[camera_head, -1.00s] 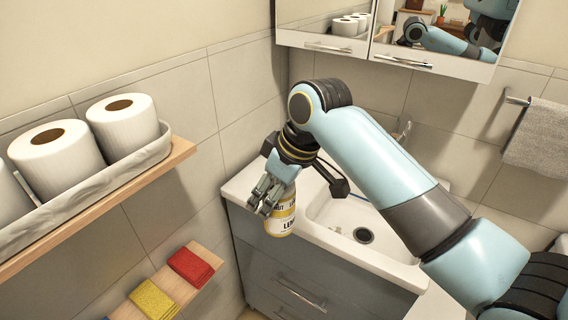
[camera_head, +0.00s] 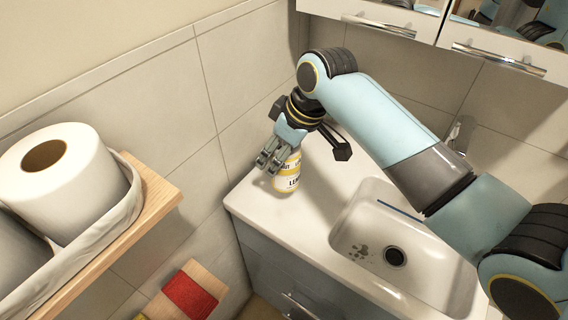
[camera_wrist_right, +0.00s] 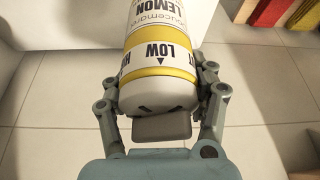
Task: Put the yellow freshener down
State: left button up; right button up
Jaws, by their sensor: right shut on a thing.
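The yellow freshener (camera_head: 291,178) is a white and yellow can with a lemon label. My right gripper (camera_head: 272,163) is shut on it, at the left end of the white sink counter (camera_head: 300,215). In the right wrist view the can (camera_wrist_right: 161,60) sits between the fingers of the right gripper (camera_wrist_right: 160,100), its label upside down. The can's lower part appears at or just above the counter; I cannot tell if it touches. My left gripper is not in view.
The basin (camera_head: 425,255) with its drain lies right of the can. A wooden shelf (camera_head: 150,205) with toilet rolls (camera_head: 62,180) is at left. A red cloth (camera_head: 190,296) lies on a lower shelf. Mirror cabinets (camera_head: 430,30) hang above. Counter around the can is clear.

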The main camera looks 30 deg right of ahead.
jog(key=shift+a+f, duration=0.3)
jog(key=shift+f, duration=0.15)
notch_tip(320, 180, down, 3)
jog(key=shift+w+r, duration=0.15)
jog(key=shift+d+f, duration=0.15)
jog(key=shift+f, duration=0.8)
jog(key=o, duration=1.3)
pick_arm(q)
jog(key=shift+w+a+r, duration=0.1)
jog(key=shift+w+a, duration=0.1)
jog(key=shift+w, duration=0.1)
